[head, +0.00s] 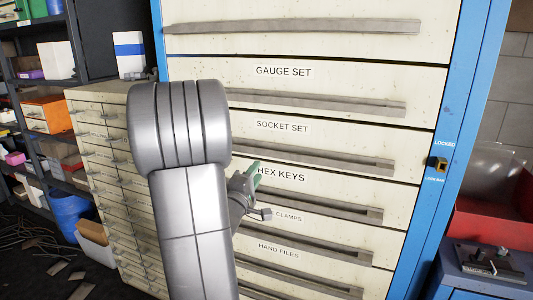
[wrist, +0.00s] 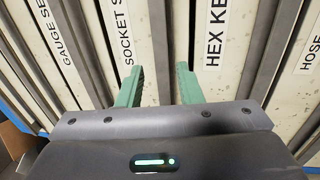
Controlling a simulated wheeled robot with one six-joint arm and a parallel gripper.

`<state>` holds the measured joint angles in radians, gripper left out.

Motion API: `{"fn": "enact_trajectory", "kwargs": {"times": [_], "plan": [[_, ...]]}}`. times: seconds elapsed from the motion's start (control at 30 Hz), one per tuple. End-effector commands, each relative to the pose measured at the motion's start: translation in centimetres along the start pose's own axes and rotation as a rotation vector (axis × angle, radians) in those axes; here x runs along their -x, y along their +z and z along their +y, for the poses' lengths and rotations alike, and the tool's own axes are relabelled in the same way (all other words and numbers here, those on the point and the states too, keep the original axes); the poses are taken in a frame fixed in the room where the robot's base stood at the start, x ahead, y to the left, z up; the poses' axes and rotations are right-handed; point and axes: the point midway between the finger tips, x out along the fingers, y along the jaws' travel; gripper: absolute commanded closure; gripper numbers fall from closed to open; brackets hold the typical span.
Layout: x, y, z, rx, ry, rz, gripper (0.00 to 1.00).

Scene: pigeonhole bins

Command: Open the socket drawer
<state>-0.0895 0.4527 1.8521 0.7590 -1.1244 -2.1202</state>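The socket drawer (head: 300,141), labelled SOCKET SET, is a cream drawer front in the tall blue-framed cabinet. It looks shut. Its long grey bar handle (head: 340,157) runs below the label; the left part is hidden behind my arm. In the wrist view the socket handle (wrist: 158,40) runs between the SOCKET SET and HEX KEYS labels. My gripper (wrist: 155,75) has two green fingers, spread apart with nothing held. They point at the cabinet, one on each side of the handle's line. In the head view my gripper (head: 257,170) is by the HEX KEYS label; contact cannot be told.
The gauge set drawer (head: 340,80) is above, the hex keys drawer (head: 330,185) below. A yellow-and-black latch (head: 437,164) on the right blue post is marked LOCKED and LOCK BAR. A small-drawer cabinet (head: 105,150) stands left, a red bin (head: 495,215) right.

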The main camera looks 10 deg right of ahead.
Motion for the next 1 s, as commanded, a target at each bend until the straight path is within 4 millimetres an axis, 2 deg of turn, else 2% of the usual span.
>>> {"fn": "enact_trajectory", "kwargs": {"times": [0.3,0.5,0.7,1.0], "plan": [[-7.0,0.1,0.1,0.000,-0.001,-0.001,0.67],[-10.1,0.0,0.0,-0.001,-0.001,0.001,0.67],[-11.5,0.0,0.0,-0.001,-0.001,0.002,0.67],[-11.6,0.0,0.0,-0.001,-0.002,0.003,0.69]]}}
